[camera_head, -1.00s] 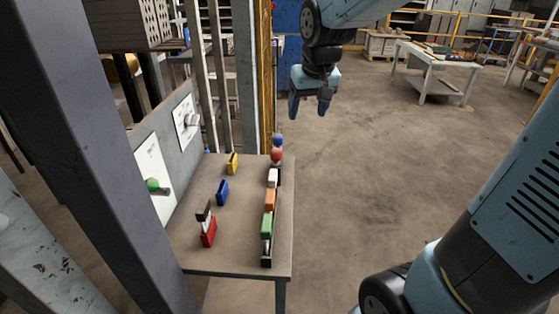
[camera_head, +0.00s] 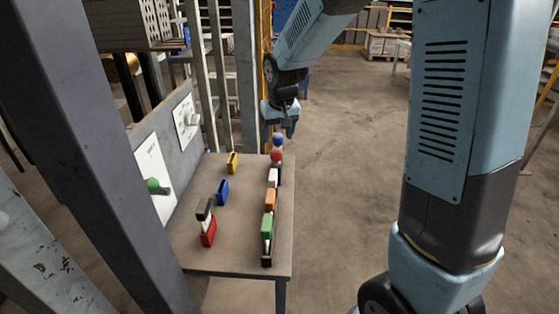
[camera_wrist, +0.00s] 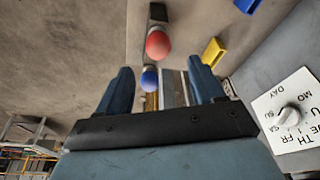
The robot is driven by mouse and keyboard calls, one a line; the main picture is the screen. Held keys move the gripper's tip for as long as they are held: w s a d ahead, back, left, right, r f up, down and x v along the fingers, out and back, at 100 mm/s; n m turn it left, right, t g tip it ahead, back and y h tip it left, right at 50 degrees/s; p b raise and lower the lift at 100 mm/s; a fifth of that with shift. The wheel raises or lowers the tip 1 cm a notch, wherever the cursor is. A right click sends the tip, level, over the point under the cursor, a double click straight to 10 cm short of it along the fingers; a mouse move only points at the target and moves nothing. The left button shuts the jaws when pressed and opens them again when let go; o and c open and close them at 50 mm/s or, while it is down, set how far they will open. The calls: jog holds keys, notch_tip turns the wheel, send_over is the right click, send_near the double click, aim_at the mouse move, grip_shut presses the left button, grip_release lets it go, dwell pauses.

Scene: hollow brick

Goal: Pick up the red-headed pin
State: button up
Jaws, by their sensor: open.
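The red-headed pin (camera_head: 277,155) stands near the far right corner of the small table. Its round red head also shows in the wrist view (camera_wrist: 158,43), just above the line between the fingertips. A blue-headed pin (camera_head: 278,140) is directly behind it; in the wrist view its blue head (camera_wrist: 149,79) appears between my fingers. My gripper (camera_head: 279,131) points down above the table's far end, close to the blue head. Its fingers are spread and empty in the wrist view (camera_wrist: 159,66). The lower part of the red-headed pin is partly hidden.
Yellow (camera_head: 232,162), blue (camera_head: 222,191) and red (camera_head: 208,233) pieces stand to the left. A grey panel with a dial (camera_wrist: 287,117) borders the left side; posts stand behind.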

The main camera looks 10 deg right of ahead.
aim_at(276, 150)
jog(key=shift+x, duration=4.1)
jog(key=shift+d, duration=0.1)
jog(key=c, duration=1.1)
jog(key=shift+c, duration=0.2)
